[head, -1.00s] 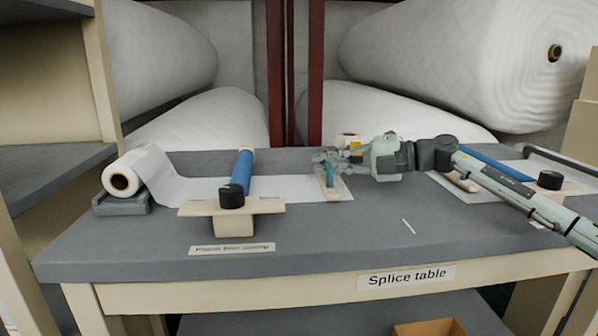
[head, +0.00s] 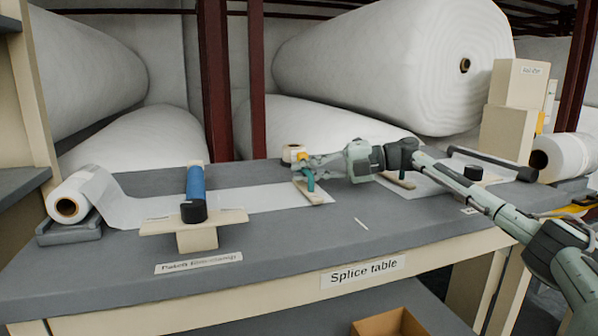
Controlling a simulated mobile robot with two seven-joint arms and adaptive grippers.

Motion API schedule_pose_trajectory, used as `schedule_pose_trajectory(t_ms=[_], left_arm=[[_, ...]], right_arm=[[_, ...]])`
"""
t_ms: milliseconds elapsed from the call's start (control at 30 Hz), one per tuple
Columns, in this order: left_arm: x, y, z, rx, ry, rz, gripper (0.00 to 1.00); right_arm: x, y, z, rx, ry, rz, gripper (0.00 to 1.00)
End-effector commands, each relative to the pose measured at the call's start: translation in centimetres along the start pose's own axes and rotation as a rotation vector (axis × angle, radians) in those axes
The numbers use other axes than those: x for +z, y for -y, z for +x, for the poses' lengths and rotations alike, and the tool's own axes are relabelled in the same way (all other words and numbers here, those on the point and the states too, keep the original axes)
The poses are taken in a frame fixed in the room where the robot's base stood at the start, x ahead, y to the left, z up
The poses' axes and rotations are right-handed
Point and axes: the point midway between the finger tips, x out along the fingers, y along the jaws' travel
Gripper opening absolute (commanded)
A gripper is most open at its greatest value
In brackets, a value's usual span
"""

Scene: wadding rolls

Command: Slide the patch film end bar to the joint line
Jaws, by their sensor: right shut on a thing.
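The patch film end bar (head: 325,199) is a pale strip with a teal upright handle (head: 310,181), at the free end of the white patch film (head: 260,198) on the splice table. My right gripper (head: 303,168) is shut on the handle, its fingers partly covering the bar's far end. A short white line (head: 361,223) on the grey tabletop, apparently the joint line mark, lies just right of the bar, with a gap between. My left gripper is out of view.
The patch film roll (head: 70,207) sits at the left, and the blue-handled film clamp (head: 195,187) crosses the film. Another film sheet (head: 425,187) with a pale bar (head: 394,181) lies at the right, partly behind my arm.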

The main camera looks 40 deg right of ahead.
Motion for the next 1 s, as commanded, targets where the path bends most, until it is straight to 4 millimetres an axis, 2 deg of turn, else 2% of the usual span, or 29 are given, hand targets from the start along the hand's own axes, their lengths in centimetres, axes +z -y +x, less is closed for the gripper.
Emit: schedule_pose_trajectory(t_ms=[233,267,333,667,767,1000], left_arm=[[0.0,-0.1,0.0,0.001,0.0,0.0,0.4],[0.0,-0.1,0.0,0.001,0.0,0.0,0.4],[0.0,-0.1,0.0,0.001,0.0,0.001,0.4],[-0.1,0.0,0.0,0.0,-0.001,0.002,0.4],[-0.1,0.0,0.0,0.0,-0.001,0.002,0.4],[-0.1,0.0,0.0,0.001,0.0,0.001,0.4]], right_arm=[[0.2,0.1,-0.3,-0.004,0.005,0.0,0.0],[0.2,0.1,-0.3,-0.004,0.006,0.0,0.13],[0.2,0.1,-0.3,-0.004,0.006,0.0,0.2],[0.1,0.1,-0.4,-0.003,0.005,0.0,0.2],[0.1,0.1,-1.4,-0.004,0.005,0.001,0.2],[0.2,0.2,-6.3,-0.007,0.009,0.002,0.2]])
